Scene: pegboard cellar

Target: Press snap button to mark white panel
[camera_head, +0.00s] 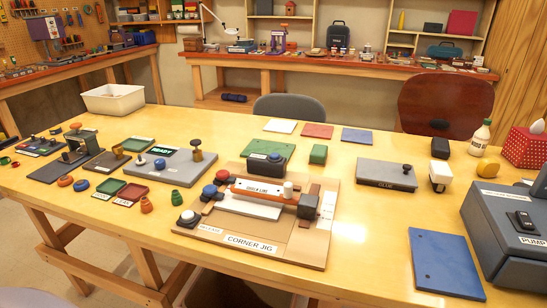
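The white panel (250,208) lies in the tan corner jig (265,248) near the table's middle. An orange bar (258,190) with a white label runs across above it, with a white cylinder (288,189) at its right end and a dark block (307,206) beyond. At the jig's left side are a red knob (222,176), a blue knob (209,191) and a pale round button on a dark base (187,217). I cannot tell which is the snap button. No mark shows on the visible part of the panel. Neither of my grippers is in view.
A blue panel (445,263) and a grey pump box (510,230) lie right of the jig. A grey device with a green display (170,165) stands left.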

